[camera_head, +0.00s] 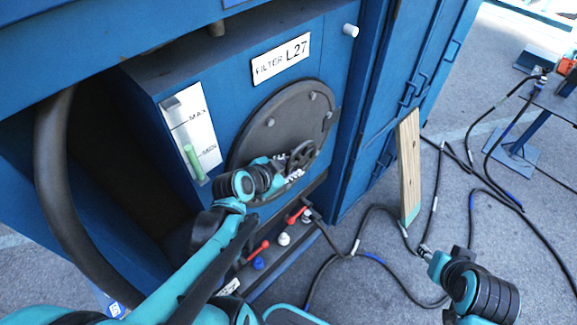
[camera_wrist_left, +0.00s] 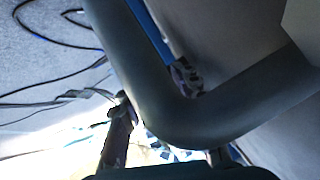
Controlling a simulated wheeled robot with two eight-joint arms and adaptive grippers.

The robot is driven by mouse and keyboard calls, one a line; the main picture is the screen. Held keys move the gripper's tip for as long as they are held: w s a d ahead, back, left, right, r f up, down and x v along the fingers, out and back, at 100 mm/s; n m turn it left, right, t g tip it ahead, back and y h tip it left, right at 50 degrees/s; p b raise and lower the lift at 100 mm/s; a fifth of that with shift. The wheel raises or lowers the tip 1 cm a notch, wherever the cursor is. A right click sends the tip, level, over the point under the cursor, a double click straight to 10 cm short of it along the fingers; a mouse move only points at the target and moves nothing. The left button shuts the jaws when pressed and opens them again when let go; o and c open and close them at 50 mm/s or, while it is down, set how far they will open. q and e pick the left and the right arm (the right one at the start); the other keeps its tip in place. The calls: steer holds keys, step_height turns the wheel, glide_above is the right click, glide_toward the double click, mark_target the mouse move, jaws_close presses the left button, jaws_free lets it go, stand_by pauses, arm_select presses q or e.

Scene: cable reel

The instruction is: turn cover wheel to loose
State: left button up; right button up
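The cover wheel (camera_head: 303,155) is a small dark handwheel on the round dark cover (camera_head: 263,127) of the blue cabinet, under the "FILTER L27" label. My left gripper (camera_head: 284,168) is at the wheel's lower left side, close against it. In the left wrist view a dark bent bar, which looks like the wheel's rim (camera_wrist_left: 190,118), crosses very close to the camera, with a finger of my left gripper at the lower left. I cannot tell whether the fingers close on the rim. My right gripper (camera_head: 427,252) is far right of the wheel, over the floor; its fingers are too small to read.
A gauge marked MAX and MIN (camera_head: 191,130) is left of the cover. Red-handled valves (camera_head: 258,251) sit on the ledge below. A wooden plank (camera_head: 409,165) leans at the cabinet's right. Black cables (camera_head: 372,258) lie across the grey floor. A thick hose (camera_head: 52,190) curves at the left.

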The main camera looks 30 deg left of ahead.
arm_select(q)
steer(key=v, duration=1.2)
steer(key=shift+s, duration=0.1)
steer(key=shift+f, duration=0.1)
stand_by(0.5)
steer(key=d+f+n+g+y+b, duration=0.1)
steer(key=d+f+n+g+b, duration=0.2)
steer(key=d+f+n, duration=0.3)
step_height(320, 180, down, 4)
steer(key=shift+d+r+n+b, duration=0.25)
steer(key=shift+n+b, duration=0.15)
steer(key=shift+b, duration=0.45)
